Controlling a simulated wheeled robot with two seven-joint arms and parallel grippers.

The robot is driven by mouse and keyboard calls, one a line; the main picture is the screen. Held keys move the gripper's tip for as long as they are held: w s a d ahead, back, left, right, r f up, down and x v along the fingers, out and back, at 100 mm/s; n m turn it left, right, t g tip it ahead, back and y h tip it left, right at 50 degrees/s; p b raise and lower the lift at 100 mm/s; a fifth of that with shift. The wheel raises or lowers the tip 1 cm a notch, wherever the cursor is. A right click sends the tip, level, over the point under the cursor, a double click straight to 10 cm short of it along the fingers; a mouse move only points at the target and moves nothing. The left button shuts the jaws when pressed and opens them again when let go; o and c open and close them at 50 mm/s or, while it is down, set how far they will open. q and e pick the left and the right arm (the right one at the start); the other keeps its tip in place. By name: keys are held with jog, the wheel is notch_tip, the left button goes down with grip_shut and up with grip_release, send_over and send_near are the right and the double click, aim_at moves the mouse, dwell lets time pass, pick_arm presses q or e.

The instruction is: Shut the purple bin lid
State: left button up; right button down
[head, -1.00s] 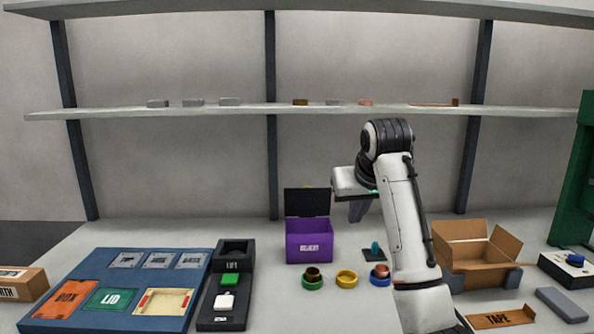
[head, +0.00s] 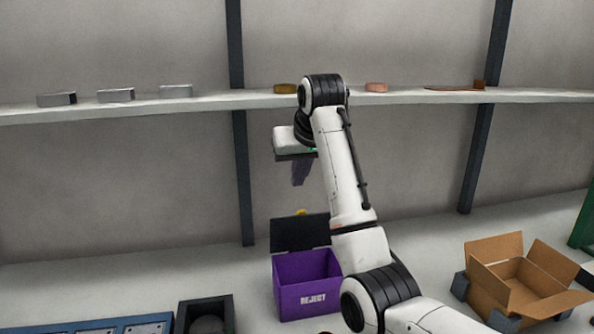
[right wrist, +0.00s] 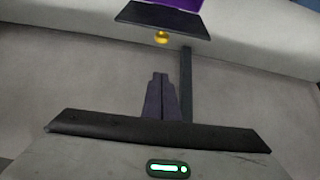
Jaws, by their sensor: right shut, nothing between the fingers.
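The purple bin (head: 306,283), marked REJECT, stands on the bench in the head view. Its dark lid (head: 299,232) is open and stands raised along the bin's back edge. My right gripper (head: 298,183) is shut and empty, above and behind the bin's lid, with its fingers pointing down. In the right wrist view the shut fingers (right wrist: 160,76) point towards the dark lid (right wrist: 164,19), apart from it. A strip of the purple bin (right wrist: 180,3) shows at the top edge there. My left gripper is not in view.
A small yellow object (head: 301,212) is behind the lid; it also shows in the right wrist view (right wrist: 161,38). An open cardboard box (head: 522,278) stands to the right. A shelf (head: 230,101) with several small pieces runs along the wall behind.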

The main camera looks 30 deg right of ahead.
aim_at(299, 211)
notch_tip(299, 211, down, 6)
jog(key=shift+w+f+p, duration=0.1)
jog(key=shift+w+p, duration=0.05)
jog(key=shift+p, duration=0.45)
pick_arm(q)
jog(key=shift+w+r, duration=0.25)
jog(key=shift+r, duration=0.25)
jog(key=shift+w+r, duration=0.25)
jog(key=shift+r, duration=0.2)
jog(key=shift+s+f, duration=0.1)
pick_arm(e)
jog(key=shift+f, duration=0.1)
